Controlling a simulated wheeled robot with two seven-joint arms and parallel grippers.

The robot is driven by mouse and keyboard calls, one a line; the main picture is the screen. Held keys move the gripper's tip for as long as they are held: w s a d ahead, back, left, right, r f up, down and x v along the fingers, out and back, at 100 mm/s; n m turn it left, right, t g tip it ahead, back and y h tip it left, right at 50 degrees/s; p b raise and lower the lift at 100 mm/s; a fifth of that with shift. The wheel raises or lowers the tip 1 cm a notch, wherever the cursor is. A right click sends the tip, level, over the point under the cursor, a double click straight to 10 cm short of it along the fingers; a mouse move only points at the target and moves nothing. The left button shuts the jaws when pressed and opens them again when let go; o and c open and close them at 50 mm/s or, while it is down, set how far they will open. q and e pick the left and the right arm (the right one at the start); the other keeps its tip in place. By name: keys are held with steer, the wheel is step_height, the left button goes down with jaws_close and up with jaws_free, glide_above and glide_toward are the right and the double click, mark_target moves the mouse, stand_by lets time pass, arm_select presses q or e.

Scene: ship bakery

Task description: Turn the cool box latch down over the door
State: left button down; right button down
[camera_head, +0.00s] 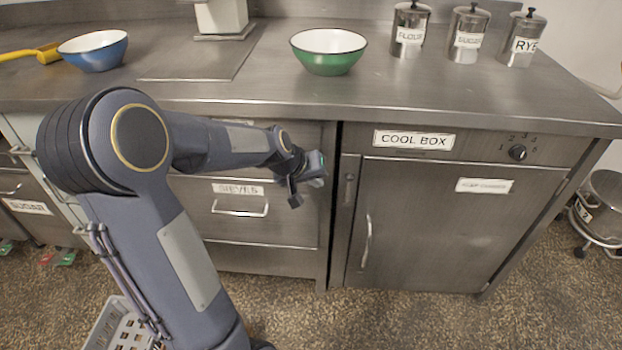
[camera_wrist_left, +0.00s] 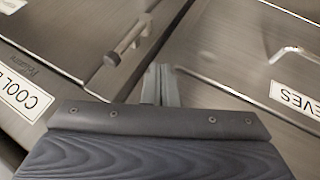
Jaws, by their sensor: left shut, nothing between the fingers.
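The cool box door (camera_head: 455,225) is closed, with a vertical handle (camera_head: 367,240) near its left edge. The small metal latch (camera_head: 349,187) is at the upper left edge of the door. In the left wrist view the latch (camera_wrist_left: 128,42) is a short bar with a rounded end, standing off the steel front. My left gripper (camera_head: 314,174) is just left of the latch in the head view, in front of the sieves drawers. Its fingers (camera_wrist_left: 161,84) are shut and empty, apart from the latch. My right gripper is not in view.
The COOL BOX label (camera_head: 413,140) and a dial (camera_head: 517,152) are on the panel above the door. The sieves drawer handle (camera_head: 240,211) sticks out left of my gripper. The counter above holds a green bowl (camera_head: 328,62) and several canisters. The space before the door is clear.

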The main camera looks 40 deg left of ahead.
mark_target(345, 190)
arm_select(q)
steer(key=shift+w+d+f, duration=0.55)
steer(key=shift+w, duration=0.3)
steer(key=shift+w+d+f, duration=0.55)
steer(key=shift+w+f, duration=0.05)
steer(key=shift+w, duration=0.3)
steer(key=shift+w+d+f, duration=0.55)
steer(key=shift+w, duration=0.3)
